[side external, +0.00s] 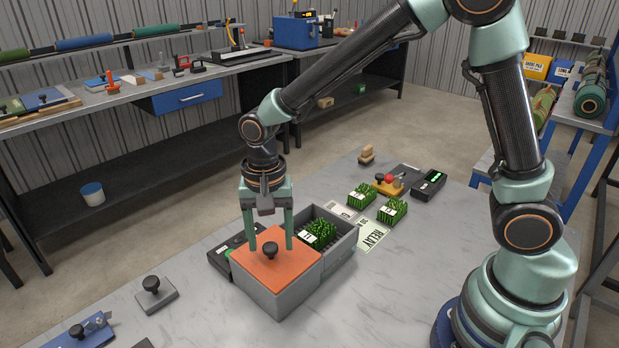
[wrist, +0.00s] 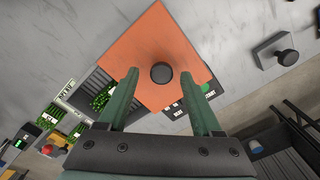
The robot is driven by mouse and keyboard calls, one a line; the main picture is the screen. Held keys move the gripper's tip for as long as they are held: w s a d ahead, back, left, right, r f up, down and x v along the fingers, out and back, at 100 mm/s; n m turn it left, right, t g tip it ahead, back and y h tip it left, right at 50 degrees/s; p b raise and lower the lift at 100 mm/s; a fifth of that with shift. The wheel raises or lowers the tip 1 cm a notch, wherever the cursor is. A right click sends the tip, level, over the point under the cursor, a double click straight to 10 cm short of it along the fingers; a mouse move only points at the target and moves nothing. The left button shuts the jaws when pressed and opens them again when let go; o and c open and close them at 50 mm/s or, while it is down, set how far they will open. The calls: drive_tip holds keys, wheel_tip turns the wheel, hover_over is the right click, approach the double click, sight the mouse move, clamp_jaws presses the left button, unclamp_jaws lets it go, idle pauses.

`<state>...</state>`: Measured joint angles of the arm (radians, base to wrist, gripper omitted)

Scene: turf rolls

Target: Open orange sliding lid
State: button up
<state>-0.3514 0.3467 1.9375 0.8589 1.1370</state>
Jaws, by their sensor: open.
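The orange sliding lid (side external: 268,270) covers the near-left part of a grey box (side external: 299,292); the other part of the box is uncovered and shows a green turf piece (side external: 318,232) inside. A black knob (side external: 270,250) stands up from the lid. My gripper (side external: 271,244) points down over the lid with its two green fingers apart, one on each side of the knob. In the wrist view the lid (wrist: 150,45) fills the top middle, and the knob (wrist: 161,72) shows between the open fingertips with gaps on both sides. I cannot tell whether the fingertips touch the lid.
Two turf pieces (side external: 362,195) (side external: 392,211) and a RELAY card (side external: 374,236) lie right of the box. A dark device (side external: 226,258) sits close on its left. A grey block with a black knob (side external: 155,293) stands further left. The marble tabletop between is clear.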

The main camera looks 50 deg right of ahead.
sight(271, 245)
wheel_tip(271, 245, up, 12)
idle(0.4)
drive_tip(key=shift+f, duration=0.15)
drive_tip(key=s+d+r+n+t, duration=0.2)
drive_tip(key=s+d+n+t, duration=0.3)
drive_tip(key=d, duration=0.8)
drive_tip(key=s+n, duration=0.3)
drive_tip(key=n, duration=0.1)
drive_tip(key=shift+s+d+r+t, duration=0.25)
drive_tip(key=shift+d+r+t, duration=0.05)
drive_tip(key=shift+r, duration=0.1)
